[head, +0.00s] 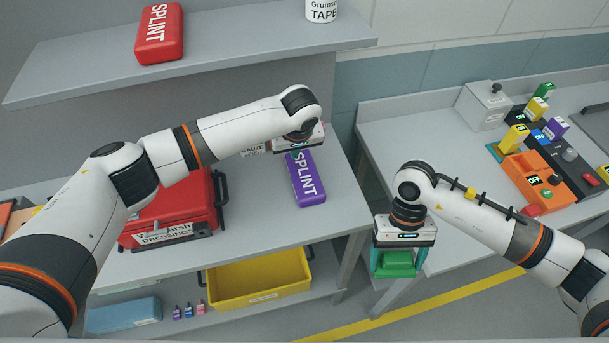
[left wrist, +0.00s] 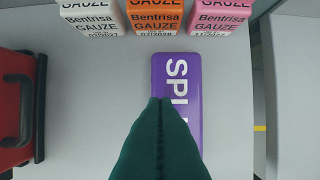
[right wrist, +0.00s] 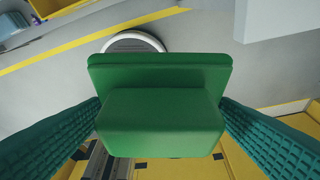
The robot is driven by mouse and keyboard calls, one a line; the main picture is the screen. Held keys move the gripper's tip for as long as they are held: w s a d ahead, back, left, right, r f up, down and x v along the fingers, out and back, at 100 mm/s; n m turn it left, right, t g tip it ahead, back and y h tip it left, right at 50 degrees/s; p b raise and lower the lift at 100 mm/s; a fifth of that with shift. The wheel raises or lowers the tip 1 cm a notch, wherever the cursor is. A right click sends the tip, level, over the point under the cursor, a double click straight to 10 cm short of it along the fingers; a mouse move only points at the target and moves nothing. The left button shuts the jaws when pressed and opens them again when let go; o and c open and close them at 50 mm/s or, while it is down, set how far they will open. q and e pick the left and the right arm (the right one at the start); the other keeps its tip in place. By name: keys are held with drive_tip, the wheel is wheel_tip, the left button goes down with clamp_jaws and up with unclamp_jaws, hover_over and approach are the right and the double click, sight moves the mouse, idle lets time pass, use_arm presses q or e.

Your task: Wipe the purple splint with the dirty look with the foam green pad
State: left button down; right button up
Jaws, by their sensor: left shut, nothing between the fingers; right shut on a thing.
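The purple splint (head: 309,186) lies flat on the grey bench, its white lettering facing up. It also shows in the left wrist view (left wrist: 176,72), where my closed fingers cover its lower part. I cannot make out dirt on it. My left gripper (head: 296,153) is shut and empty, pointing down over the splint's far end; whether it touches cannot be told. My right gripper (head: 395,264) is shut on the green foam pad (head: 395,265), in the air right of the bench. The pad (right wrist: 160,120) sits between both fingers in the right wrist view.
White, orange (left wrist: 155,16) and pink gauze boxes stand behind the splint. A red dressings case (head: 175,212) is to its left. A yellow bin (head: 260,278) sits on the lower shelf. A red splint (head: 160,33) lies on the upper shelf. A second bench (head: 420,130) is at right.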

wheel_tip(320, 180, down, 3)
drive_tip(key=b, duration=0.3)
drive_tip(key=shift+f, duration=0.15)
use_arm(q)
drive_tip(key=v, duration=1.1)
drive_tip(key=shift+s+r, duration=0.2)
drive_tip(key=shift+r, duration=0.2)
